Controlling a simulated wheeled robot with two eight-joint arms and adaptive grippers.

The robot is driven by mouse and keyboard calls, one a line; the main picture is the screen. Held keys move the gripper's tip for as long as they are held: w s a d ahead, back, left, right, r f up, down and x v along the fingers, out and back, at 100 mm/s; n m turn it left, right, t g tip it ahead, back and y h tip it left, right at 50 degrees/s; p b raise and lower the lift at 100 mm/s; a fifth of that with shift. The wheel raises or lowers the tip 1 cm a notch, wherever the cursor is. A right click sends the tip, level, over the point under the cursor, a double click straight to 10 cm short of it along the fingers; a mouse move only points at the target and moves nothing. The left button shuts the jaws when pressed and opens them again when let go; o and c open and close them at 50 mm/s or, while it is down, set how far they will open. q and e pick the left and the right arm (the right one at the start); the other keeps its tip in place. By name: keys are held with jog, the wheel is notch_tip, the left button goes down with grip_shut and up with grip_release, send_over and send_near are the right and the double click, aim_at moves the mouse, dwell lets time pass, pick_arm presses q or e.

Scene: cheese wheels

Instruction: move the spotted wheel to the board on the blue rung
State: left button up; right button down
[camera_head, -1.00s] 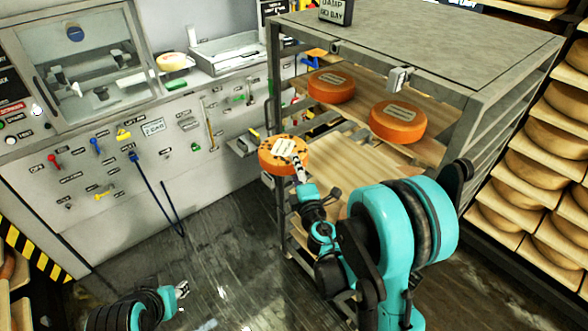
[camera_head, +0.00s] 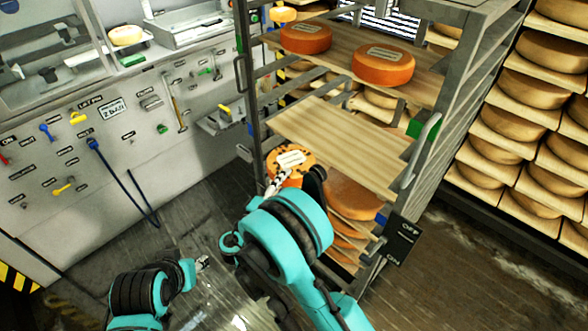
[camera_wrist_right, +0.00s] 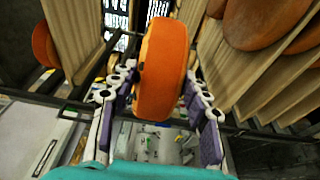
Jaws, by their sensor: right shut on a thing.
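The spotted wheel (camera_head: 292,158), orange with dark spots and a pale label, is in my right gripper (camera_head: 276,182). In the right wrist view the wheel (camera_wrist_right: 162,72) stands edge-on between the two fingers of the shut gripper (camera_wrist_right: 160,100). It is at the rack's front, by the front edge of a bare board (camera_head: 340,140). A blue marker (camera_head: 382,217) shows low on the rack's right side. A lower board near it is mostly hidden by an orange wheel (camera_head: 352,196) and my arm. My left gripper (camera_head: 202,263) is far from the rack, its fingers too small to read.
Two plain orange wheels (camera_head: 384,65) sit on the upper board. A green marker (camera_head: 420,128) is on the rack's right side. A dark sign (camera_head: 402,240) hangs at the lower right post. Floor at the left is clear; shelves of cheese (camera_head: 525,150) stand right.

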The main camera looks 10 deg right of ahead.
jog(key=shift+s+a+f+h, duration=0.3)
jog(key=shift+s+a+f, duration=0.05)
jog(key=shift+s, duration=0.15)
jog(key=shift+m+g, duration=0.3)
jog(key=shift+s+d+f+x, duration=0.35)
jog(key=shift+s+d+x, duration=0.15)
jog(key=shift+x, duration=2.75)
jog(key=shift+s+d+f+x, duration=0.4)
jog(key=shift+d+x, duration=0.1)
jog(key=shift+x, duration=2.75)
jog(key=shift+s+d+f+x, duration=0.4)
jog(key=shift+d+x, duration=0.1)
jog(key=shift+x, duration=2.8)
jog(key=shift+f, duration=0.15)
jog(key=c, duration=0.7)
grip_release()
jog(key=shift+s+f, duration=0.1)
